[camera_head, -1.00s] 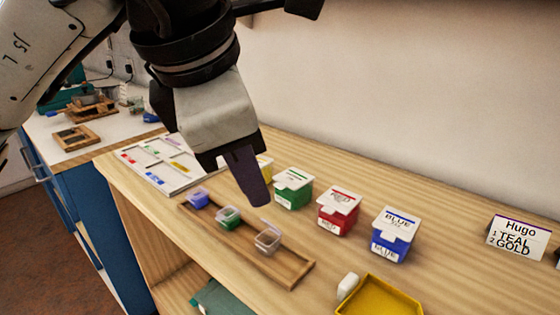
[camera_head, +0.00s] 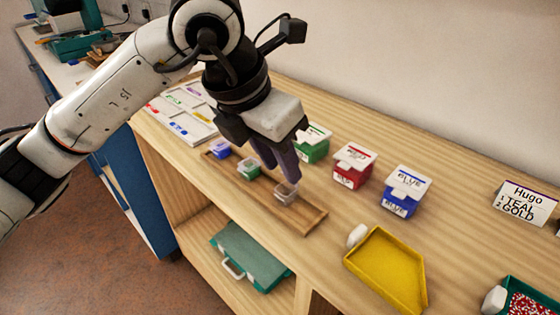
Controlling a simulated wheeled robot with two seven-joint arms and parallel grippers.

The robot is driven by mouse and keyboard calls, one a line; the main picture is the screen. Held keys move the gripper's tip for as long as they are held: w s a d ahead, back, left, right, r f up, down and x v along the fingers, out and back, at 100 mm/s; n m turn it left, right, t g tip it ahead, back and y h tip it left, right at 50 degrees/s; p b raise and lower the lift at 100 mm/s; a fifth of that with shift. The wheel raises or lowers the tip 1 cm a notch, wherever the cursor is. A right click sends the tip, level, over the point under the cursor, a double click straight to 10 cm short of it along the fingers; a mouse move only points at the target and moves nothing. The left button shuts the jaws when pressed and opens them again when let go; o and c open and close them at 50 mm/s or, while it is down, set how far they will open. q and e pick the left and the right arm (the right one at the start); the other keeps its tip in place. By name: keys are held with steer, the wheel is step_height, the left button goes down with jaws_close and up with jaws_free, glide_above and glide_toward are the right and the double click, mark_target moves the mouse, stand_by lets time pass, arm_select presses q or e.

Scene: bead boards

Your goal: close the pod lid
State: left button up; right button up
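A small clear pod (camera_head: 285,196) sits at the near right part of a narrow wooden tray (camera_head: 313,217). A green pod (camera_head: 249,171) and a blue pod (camera_head: 220,150) stand further left in the same tray. My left gripper (camera_head: 291,179) points down with its dark purple fingers side by side, and they look shut with nothing between them. Its fingertips are right over the clear pod, at or just above its top. They hide part of the pod, so I cannot tell how its lid stands or whether they touch it. My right gripper is not in view.
Green (camera_head: 314,150), red (camera_head: 350,172) and blue (camera_head: 399,203) labelled boxes stand behind the tray. A yellow tray (camera_head: 380,263) lies right on the shelf top, near a name card (camera_head: 525,204). A white sorting board (camera_head: 184,125) lies left; a green case (camera_head: 247,256) sits below.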

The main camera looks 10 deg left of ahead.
arm_select(q)
steer(key=shift+w+d+f, duration=0.1)
steer(key=shift+f, duration=0.15)
jaws_close()
